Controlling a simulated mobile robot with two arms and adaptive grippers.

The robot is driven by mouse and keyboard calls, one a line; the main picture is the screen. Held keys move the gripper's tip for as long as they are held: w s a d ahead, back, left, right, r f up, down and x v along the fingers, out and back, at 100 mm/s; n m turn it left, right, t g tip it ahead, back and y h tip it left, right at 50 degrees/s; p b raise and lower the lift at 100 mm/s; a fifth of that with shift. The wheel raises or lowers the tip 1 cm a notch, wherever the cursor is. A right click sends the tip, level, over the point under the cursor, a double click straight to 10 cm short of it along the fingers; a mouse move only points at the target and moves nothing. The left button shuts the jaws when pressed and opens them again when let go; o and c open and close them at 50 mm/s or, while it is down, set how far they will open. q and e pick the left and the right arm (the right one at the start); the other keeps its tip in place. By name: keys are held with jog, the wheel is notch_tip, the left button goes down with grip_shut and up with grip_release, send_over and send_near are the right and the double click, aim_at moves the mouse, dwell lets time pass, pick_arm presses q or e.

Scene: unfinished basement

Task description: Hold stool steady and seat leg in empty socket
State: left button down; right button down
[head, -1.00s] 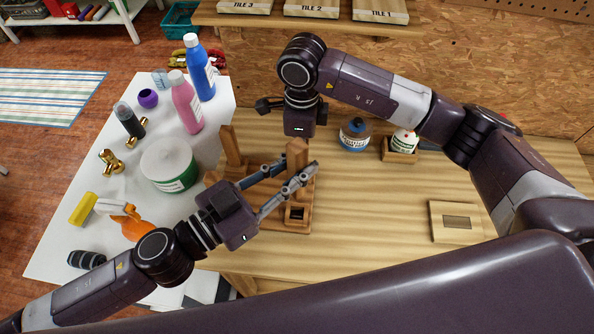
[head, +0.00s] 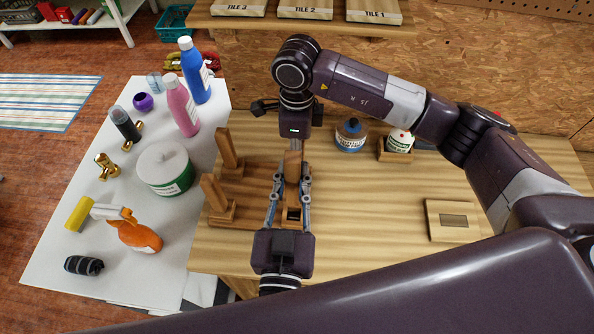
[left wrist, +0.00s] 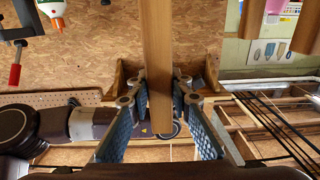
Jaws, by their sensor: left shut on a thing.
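The stool lies upside down on the workbench, its seat board (head: 254,187) flat and its legs up. Two upright legs, a back one (head: 228,150) and a front one (head: 217,198), stand at its left side. A third leg (head: 293,164) rises at the back right. A dark square empty socket (head: 292,214) shows at the front right. My left gripper (head: 291,181) reaches from the front and is shut on the back-right leg, which also shows in the left wrist view (left wrist: 156,65). My right gripper (head: 296,143) points down just behind that leg; its fingers are mostly hidden.
A blue-labelled jar (head: 351,136) and a white bottle (head: 400,140) in a wooden holder stand behind right. A wooden block with a recess (head: 451,220) lies right. A white table (head: 75,240) with bottles and a green tub (head: 165,170) adjoins left. The bench's middle right is clear.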

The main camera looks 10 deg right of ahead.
aim_at(293, 201)
pick_arm(q)
jog(key=shift+f, duration=0.1)
jog(key=shift+f, duration=2.75)
jog(key=shift+f, duration=0.9)
jog(key=shift+f, duration=0.35)
jog(key=shift+f, duration=0.7)
jog(key=c, duration=1.7)
grip_release()
jog(key=shift+s, duration=0.1)
